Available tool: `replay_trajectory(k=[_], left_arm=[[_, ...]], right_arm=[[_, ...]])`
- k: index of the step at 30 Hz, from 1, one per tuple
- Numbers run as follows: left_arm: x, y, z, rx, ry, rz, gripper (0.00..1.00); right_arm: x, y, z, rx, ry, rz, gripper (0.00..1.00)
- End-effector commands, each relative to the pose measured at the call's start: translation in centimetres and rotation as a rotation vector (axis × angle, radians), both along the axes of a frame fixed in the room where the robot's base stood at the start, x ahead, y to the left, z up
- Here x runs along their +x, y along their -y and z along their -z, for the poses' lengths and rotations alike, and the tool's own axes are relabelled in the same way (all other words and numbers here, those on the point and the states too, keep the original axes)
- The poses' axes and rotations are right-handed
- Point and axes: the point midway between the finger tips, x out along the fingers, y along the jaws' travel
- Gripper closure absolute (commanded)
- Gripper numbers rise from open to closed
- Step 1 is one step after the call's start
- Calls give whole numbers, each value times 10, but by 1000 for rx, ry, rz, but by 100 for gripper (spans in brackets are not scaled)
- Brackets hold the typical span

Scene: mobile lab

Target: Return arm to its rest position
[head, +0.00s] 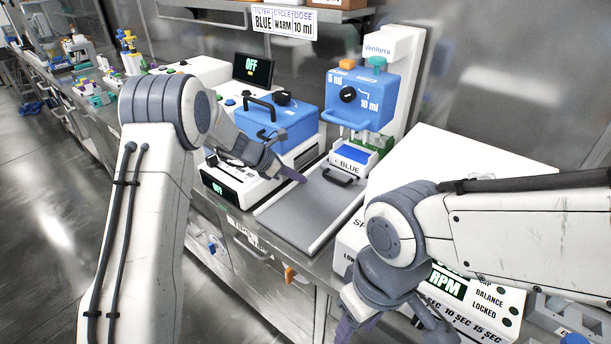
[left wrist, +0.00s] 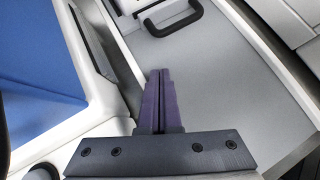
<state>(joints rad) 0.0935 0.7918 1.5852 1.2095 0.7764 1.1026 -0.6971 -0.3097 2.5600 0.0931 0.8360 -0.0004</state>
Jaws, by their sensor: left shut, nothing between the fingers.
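My left gripper (head: 301,179) reaches in from the left in the head view, over the grey tray plate in front of the blue dispenser. Its purple fingers also show in the left wrist view (left wrist: 161,100), pressed together with nothing between them. A black handle (left wrist: 172,18) lies ahead of the fingertips, apart from them. My right gripper (head: 347,325) hangs at the bottom of the head view, in front of the white machine with the RPM display. Its fingers are partly cut off by the lower edge, so its opening does not show.
The blue dispenser (head: 361,98) stands behind the grey plate (head: 305,212). A blue-lidded machine (head: 283,122) with black handles stands close beside my left forearm. A white centrifuge-like machine (head: 460,165) is behind my right arm. Open floor (head: 45,220) lies at the left.

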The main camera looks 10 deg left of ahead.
Motion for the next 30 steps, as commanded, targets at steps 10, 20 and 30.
replay_trajectory(k=[10,20,30], left_arm=[[-28,-51,-54,0,6,-7,100],[-65,-20,-85,92,57,190,100],[-281,87,-153,515,463,1367,100]], right_arm=[[0,0,-3,0,0,0,50],[0,0,-14,0,0,0,50],[0,0,-60,0,0,0,50]])
